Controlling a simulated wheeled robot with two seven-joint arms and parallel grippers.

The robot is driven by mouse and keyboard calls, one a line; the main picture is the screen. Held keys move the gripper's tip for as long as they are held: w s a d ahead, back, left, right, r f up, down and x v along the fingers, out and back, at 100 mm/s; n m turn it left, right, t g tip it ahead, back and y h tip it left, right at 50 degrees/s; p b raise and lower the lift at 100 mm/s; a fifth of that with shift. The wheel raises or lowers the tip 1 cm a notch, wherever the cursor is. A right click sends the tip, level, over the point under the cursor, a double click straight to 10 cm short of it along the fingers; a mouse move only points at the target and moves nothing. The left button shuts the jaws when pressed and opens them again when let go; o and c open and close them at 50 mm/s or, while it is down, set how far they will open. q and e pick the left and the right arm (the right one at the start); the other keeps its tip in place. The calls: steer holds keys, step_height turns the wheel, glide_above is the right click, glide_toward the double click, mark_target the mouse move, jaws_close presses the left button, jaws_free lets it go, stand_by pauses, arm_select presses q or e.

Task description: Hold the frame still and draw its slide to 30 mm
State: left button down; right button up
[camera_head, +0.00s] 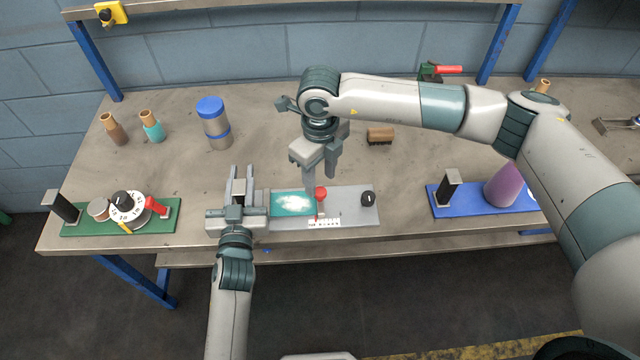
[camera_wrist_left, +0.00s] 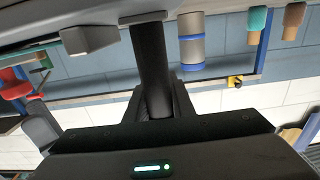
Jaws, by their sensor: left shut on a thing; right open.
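The frame (camera_head: 348,212) is a flat grey plate near the table's front edge. It has a teal window with a white patch (camera_head: 292,203), a red slide knob (camera_head: 320,192), a white scale strip (camera_head: 324,223) and a black knob (camera_head: 368,198). My left gripper (camera_head: 241,184) is at the frame's left end. In the left wrist view it is shut on the frame's dark upright post (camera_wrist_left: 152,65); the head view hides most of the post. My right gripper (camera_head: 319,172) is open, fingers down, just above the red knob. Whether it touches the knob, I cannot tell.
A green fixture (camera_head: 85,228) with a dial stands to the left. A blue plate (camera_head: 470,208) with a purple cone stands to the right. A blue-lidded jar (camera_head: 213,122), small spools (camera_head: 152,126) and a brown block (camera_head: 380,136) are further back.

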mark_target(320, 191)
steer(key=shift+f, duration=1.75)
steer(key=shift+c, duration=0.3)
jaws_close()
steer(key=shift+d, duration=1.55)
steer(key=shift+o, duration=0.3)
jaws_free()
steer(key=shift+a, duration=0.1)
step_height(320, 191, up, 12)
steer(key=shift+o, duration=0.3)
